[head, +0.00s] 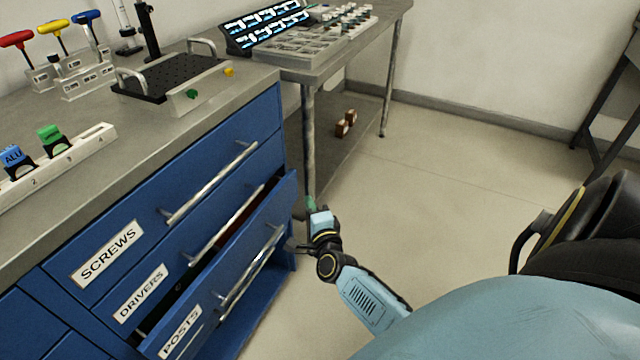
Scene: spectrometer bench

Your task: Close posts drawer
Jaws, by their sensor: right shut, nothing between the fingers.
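The posts drawer (278,209) is the lowest labelled drawer of the blue cabinet in the head view, with a white POSTS label and a long silver handle. It stands pulled out, its front apart from the cabinet face, with a dark gap above it. My right gripper (303,246) is at the right end of the posts drawer front, near the handle's far end. It is shut and empty; whether it touches the drawer I cannot tell. My left gripper is not in view.
The drivers drawer (150,285) and screws drawer (115,250) lie above, also with protruding handles. A steel worktop (150,140) carries hex keys, a black breadboard and numbered holders. A metal side table (345,60) stands behind. The floor (450,190) at right is clear.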

